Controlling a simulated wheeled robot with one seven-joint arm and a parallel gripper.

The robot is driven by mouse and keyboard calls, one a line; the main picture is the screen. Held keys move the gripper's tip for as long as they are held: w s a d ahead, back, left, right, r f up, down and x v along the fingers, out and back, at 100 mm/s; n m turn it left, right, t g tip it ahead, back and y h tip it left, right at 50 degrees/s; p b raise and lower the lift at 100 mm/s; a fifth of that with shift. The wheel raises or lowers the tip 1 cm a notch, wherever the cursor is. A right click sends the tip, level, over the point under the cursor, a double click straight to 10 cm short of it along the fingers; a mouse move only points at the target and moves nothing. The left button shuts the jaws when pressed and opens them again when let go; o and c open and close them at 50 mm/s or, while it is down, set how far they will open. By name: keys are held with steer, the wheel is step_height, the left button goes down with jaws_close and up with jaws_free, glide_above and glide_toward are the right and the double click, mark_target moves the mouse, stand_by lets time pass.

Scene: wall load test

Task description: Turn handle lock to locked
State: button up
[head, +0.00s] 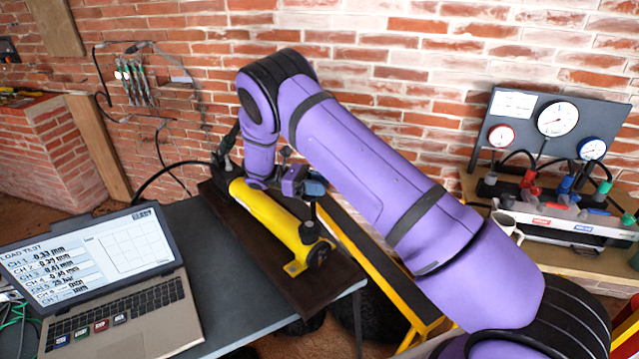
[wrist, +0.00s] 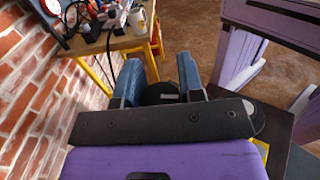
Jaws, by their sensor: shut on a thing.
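The yellow hand pump (head: 268,215) lies on a dark board on the grey table. A dark upright part (head: 308,212) stands at its near end, beside a black round fitting (head: 309,232). In the wrist view my gripper (wrist: 159,78) shows two blue fingers spread around a black round part (wrist: 158,92) with a small pale mark. I take this as the handle lock, held between the fingers. Its locked or unlocked position cannot be read.
A laptop (head: 100,280) sits on the grey table (head: 228,305) at left. A gauge panel (head: 540,120), a white mug (head: 506,226) and hoses stand on a wooden bench at right. The brick wall (head: 380,50) rises close behind. A yellow frame (head: 385,285) runs beside the table.

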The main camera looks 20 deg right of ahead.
steer(key=shift+s+a+m+g+y, duration=0.1)
steer(key=shift+m+g+y, duration=0.7)
steer(key=shift+g, duration=0.05)
steer(key=shift+s+a+m+g+y, duration=0.1)
steer(key=shift+m+g+y, duration=0.7)
steer(key=shift+g, duration=0.05)
steer(key=shift+y, duration=0.3)
steer(key=shift+r, duration=0.1)
steer(key=o, duration=0.9)
steer(key=shift+w, duration=0.1)
